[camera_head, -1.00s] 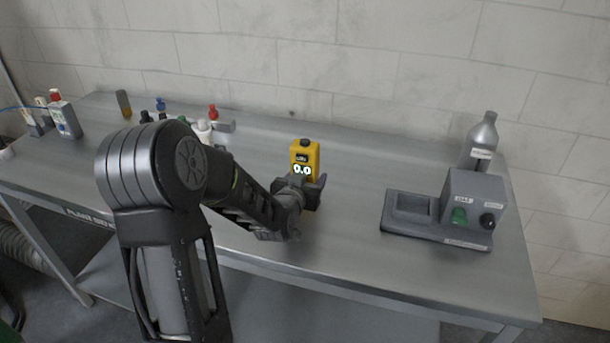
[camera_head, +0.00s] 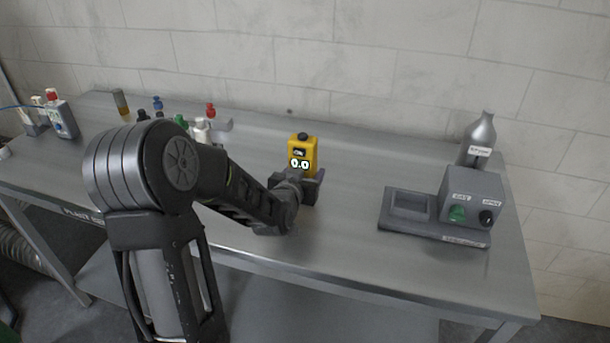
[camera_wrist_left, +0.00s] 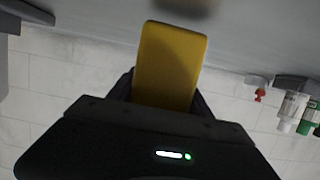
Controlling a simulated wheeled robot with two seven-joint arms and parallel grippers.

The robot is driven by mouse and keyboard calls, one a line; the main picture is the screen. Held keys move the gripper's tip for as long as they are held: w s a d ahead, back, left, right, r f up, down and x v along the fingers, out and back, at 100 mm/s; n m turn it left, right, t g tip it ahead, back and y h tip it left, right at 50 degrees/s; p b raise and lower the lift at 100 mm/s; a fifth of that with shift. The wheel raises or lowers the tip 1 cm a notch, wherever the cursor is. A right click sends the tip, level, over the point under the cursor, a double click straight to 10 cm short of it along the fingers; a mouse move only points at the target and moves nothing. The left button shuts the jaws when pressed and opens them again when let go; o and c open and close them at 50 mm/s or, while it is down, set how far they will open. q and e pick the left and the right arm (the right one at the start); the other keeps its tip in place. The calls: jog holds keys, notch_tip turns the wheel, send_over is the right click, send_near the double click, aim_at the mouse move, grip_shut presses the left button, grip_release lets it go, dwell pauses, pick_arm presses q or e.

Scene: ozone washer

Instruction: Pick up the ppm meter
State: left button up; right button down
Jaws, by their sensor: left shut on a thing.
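The ppm meter (camera_head: 302,152) is a yellow handheld box with a dark knob on top and a lit display reading 0.0. It stands upright over the middle of the steel bench in the head view. My left gripper (camera_head: 308,184) is shut on its lower part. In the left wrist view the yellow meter (camera_wrist_left: 168,66) sticks out from between the fingers of my left gripper (camera_wrist_left: 165,98). The head view does not show clearly whether its base touches the bench. My right gripper is in neither view.
On the steel bench (camera_head: 345,235), a grey washer unit (camera_head: 470,205) with a tray stands at right, a silver bottle (camera_head: 480,140) behind it. Several small bottles (camera_head: 200,130) stand behind my left arm. Bench between meter and washer is clear.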

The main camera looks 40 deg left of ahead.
aim_at(309, 163)
pick_arm(q)
notch_tip(309, 163, up, 9)
jog(key=shift+r, duration=0.1)
